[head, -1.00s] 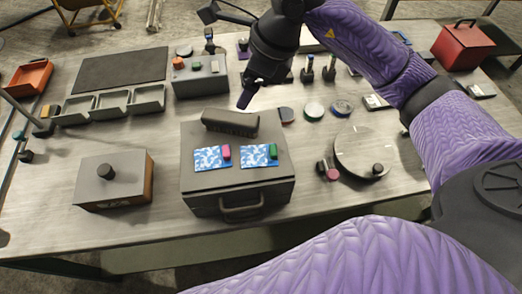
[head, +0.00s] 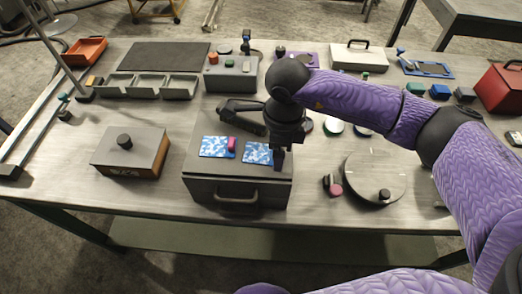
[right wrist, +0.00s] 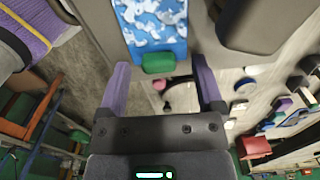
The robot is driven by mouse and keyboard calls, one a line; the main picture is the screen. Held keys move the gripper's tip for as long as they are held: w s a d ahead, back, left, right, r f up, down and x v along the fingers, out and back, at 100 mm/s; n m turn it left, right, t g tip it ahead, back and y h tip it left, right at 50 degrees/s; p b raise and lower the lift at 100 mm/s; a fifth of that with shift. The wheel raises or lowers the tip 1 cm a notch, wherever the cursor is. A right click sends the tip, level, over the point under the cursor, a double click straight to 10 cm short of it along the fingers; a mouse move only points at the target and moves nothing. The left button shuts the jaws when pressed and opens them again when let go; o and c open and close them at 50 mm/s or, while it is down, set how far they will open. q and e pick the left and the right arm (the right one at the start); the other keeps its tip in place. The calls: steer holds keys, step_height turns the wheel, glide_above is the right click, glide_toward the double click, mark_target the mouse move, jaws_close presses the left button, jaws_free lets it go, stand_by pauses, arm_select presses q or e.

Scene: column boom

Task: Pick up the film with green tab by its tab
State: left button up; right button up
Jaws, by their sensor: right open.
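The film with green tab (head: 256,153) is a blue-and-white patterned sheet lying on the grey case lid (head: 200,168). In the right wrist view its green tab (right wrist: 158,63) shows at the end of the film (right wrist: 150,22). My right gripper (head: 279,160) is over the tab end of this film and hides the tab in the head view. In the right wrist view its two purple fingers stand open, one on each side of the tab, with nothing held. I cannot tell their exact height above the lid. My left gripper is not in view.
A similar film (head: 214,147) with a pink tab (head: 231,144) lies left of it. A dark brush-like block (head: 242,117) sits behind the films. A box with a knob (head: 128,150) stands left; a round plate (head: 372,172) lies right.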

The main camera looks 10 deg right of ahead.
jaws_close()
stand_by(0.3)
steer(key=shift+r, duration=0.15)
